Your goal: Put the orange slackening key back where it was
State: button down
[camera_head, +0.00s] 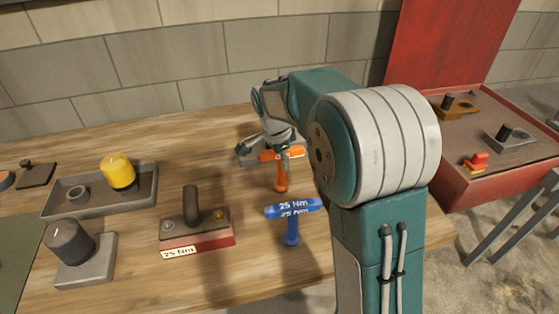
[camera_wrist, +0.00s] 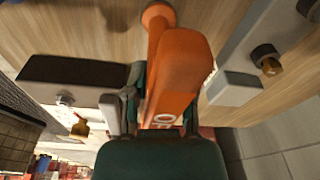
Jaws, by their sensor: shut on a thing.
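The orange slackening key (camera_head: 281,178) is T-shaped, with its bar up and its shaft pointing down over the wooden table. My gripper (camera_head: 283,148) is shut on its bar from above. In the wrist view the orange bar (camera_wrist: 178,75) lies between the fingers of my gripper (camera_wrist: 160,112), with part of its white lettering hidden. Its round shaft end shows against the wood. I cannot tell whether that end touches the table. My arm hides the area to the right of the key.
A blue 25 Nm key (camera_head: 292,228) stands close in front. A red-based block (camera_head: 197,242) with a dark handle is to the left, beyond it a grey tray (camera_head: 75,204) with a yellow cap. A dark-capped grey block (camera_head: 90,266) is front left. A red case (camera_head: 480,190) stands right.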

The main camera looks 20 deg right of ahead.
jog(key=shift+d, duration=0.15)
jog(key=shift+c, duration=2.3)
grip_release()
jog(key=shift+a, duration=0.85)
jog(key=shift+d+r, duration=0.1)
jog(key=shift+d, duration=0.2)
jog(key=r, duration=0.3)
jog(key=a+r, duration=0.1)
jog(key=r, duration=0.7)
jog(key=shift+s+a, duration=0.2)
jog(key=shift+a, duration=0.2)
jog(key=shift+r, duration=0.3)
jog(key=s+d+f+n+t+y, duration=0.1)
jog(key=s+n+t, duration=0.4)
jog(key=s+n, duration=1)
jog(key=s+d+f, duration=0.1)
jog(key=s, duration=1.1)
jog(key=shift+s+y, duration=0.15)
jog(key=shift+y, duration=0.15)
